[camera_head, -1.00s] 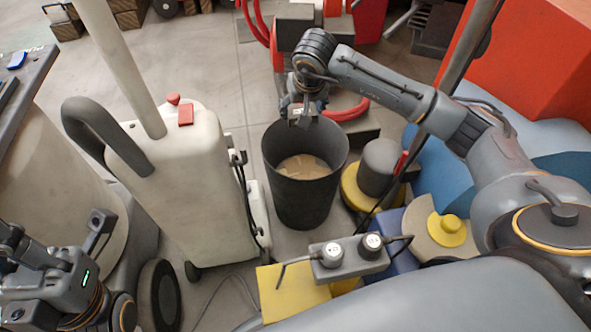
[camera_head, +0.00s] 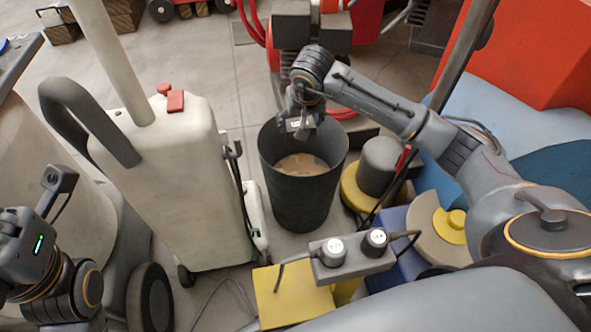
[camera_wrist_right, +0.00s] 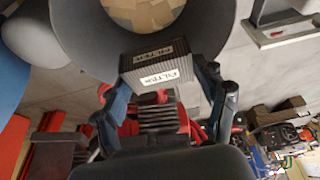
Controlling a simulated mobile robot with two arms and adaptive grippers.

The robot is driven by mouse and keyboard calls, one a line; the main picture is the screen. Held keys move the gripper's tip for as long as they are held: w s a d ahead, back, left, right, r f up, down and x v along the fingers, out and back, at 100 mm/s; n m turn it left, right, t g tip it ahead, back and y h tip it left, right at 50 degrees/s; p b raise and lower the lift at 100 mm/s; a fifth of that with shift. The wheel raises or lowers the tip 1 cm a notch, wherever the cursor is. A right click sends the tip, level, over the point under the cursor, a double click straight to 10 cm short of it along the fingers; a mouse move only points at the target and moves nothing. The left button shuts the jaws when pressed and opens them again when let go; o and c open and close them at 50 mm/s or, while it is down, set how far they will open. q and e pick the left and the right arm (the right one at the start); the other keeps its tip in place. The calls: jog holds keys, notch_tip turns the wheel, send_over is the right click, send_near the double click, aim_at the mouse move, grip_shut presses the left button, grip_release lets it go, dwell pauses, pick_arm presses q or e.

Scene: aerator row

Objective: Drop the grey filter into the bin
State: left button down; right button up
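The grey filter (camera_wrist_right: 158,68) is a ribbed block with white "FILTER" labels. In the right wrist view it sits between the two fingers of my right gripper (camera_wrist_right: 168,82), which press on its sides. In the head view my right gripper (camera_head: 301,128) hangs fingers down over the mouth of the black bin (camera_head: 302,207), near its back rim, and mostly hides the filter. The bin also shows in the right wrist view (camera_wrist_right: 85,30), its opening beyond the filter. Tan scraps (camera_head: 303,166) lie inside it. My left gripper (camera_head: 50,195) is partly visible at the lower left; its fingers are unclear.
A cream wheeled machine (camera_head: 175,190) with a dark handle and red switch stands left of the bin. A grey cylinder on a yellow base (camera_head: 378,168) stands close on its right. A grey control box (camera_head: 350,262) with two knobs is in front. Red hoses lie behind.

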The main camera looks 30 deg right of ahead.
jog(key=o, duration=0.3)
jog(key=shift+o, duration=0.2)
jog(key=v, duration=1.2)
